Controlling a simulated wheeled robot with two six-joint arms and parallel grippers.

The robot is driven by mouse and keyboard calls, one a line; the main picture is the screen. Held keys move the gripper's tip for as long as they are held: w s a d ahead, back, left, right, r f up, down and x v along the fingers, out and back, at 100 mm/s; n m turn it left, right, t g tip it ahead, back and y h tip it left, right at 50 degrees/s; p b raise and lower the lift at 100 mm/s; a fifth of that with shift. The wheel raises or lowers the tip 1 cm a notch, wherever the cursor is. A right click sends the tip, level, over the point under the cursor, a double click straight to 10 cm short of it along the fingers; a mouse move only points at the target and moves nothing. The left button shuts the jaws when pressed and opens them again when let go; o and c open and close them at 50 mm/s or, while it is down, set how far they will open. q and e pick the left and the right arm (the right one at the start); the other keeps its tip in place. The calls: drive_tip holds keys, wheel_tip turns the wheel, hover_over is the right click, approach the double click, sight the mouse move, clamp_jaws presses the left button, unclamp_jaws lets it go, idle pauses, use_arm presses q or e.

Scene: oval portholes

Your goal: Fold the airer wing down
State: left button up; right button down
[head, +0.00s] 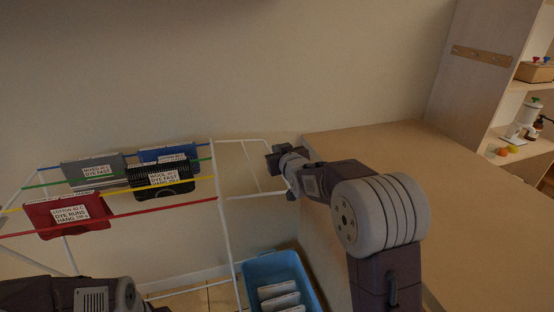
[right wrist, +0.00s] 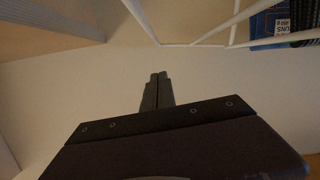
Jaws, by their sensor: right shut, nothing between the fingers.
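The airer is a white wire frame with blue, green, yellow and red rails (head: 130,206) at the left of the head view. Its wing (head: 242,141), a plain white wire frame, stretches out to the right from the rails' end. My right gripper (head: 275,165) is at the wing's outer end; I cannot tell whether it touches. In the right wrist view its fingers (right wrist: 158,80) are together and empty, with white wires (right wrist: 190,42) above them. My left arm shows at the lower left, but its gripper is out of view.
Labelled grey, blue, black and red cloths (head: 70,213) hang on the rails. A blue bin (head: 262,266) with white-topped items stands below the wing. A wooden worktop (head: 460,190) fills the right, with shelves (head: 525,150) behind it. A plain wall is behind the airer.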

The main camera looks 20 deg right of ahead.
drive_tip(key=w+f, duration=0.2)
drive_tip(key=f, duration=0.1)
drive_tip(key=shift+w+d+f+b, duration=0.15)
drive_tip(key=shift+f+b, duration=0.05)
drive_tip(key=shift+b, duration=0.15)
drive_tip(key=shift+f, duration=0.55)
